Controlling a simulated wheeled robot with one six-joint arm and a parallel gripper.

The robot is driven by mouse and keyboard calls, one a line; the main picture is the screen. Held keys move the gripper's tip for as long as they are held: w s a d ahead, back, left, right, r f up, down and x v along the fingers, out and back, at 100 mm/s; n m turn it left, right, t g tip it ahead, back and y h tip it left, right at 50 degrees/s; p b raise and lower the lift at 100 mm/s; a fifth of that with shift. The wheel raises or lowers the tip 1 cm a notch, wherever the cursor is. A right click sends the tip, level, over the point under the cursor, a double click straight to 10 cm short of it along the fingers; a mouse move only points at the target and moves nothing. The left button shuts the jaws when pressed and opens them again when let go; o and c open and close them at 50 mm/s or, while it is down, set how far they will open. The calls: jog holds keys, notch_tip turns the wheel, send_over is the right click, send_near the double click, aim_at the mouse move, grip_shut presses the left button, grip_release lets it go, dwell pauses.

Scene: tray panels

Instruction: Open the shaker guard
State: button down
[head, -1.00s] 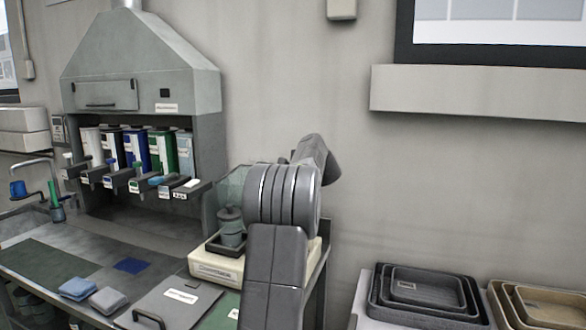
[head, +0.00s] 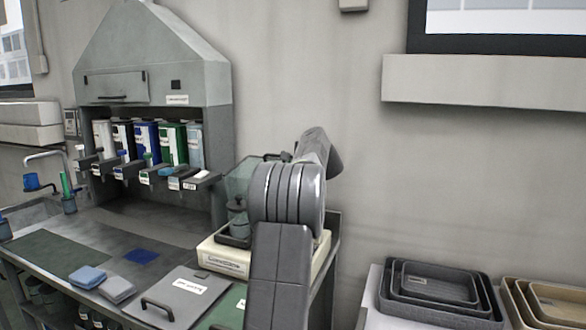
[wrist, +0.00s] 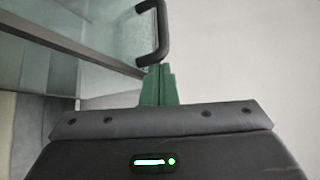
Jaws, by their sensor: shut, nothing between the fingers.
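The shaker (head: 222,262) is a cream box at the right end of the bench, with a dark tray and a grey-green bottle (head: 238,218) on it. Its clear, greenish guard (head: 238,180) stands upright behind the bottle, partly hidden by my arm. In the wrist view, the guard's clear panel (wrist: 70,60) with a grey frame fills the upper left, and a black bar handle (wrist: 163,35) sticks out from it. My gripper (wrist: 159,68) is shut and empty, its green fingertips close to the handle's lower end. I cannot tell whether they touch. My arm hides the gripper in the head view.
A hood with several dispensers (head: 148,145) stands at the left. A grey panel with a black handle (head: 180,295) and blue and grey pads (head: 88,277) lie on the bench. Stacked trays (head: 430,310) sit at the right. The wall beside my arm is clear.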

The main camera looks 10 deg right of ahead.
jog(key=s+b, duration=0.1)
jog(key=s+a+b, duration=0.1)
jog(key=b, duration=0.1)
jog(key=shift+a+r+n+t, duration=0.15)
jog(key=shift+r+n+t, duration=0.15)
jog(key=shift+n+t, duration=0.1)
jog(key=shift+w, duration=0.1)
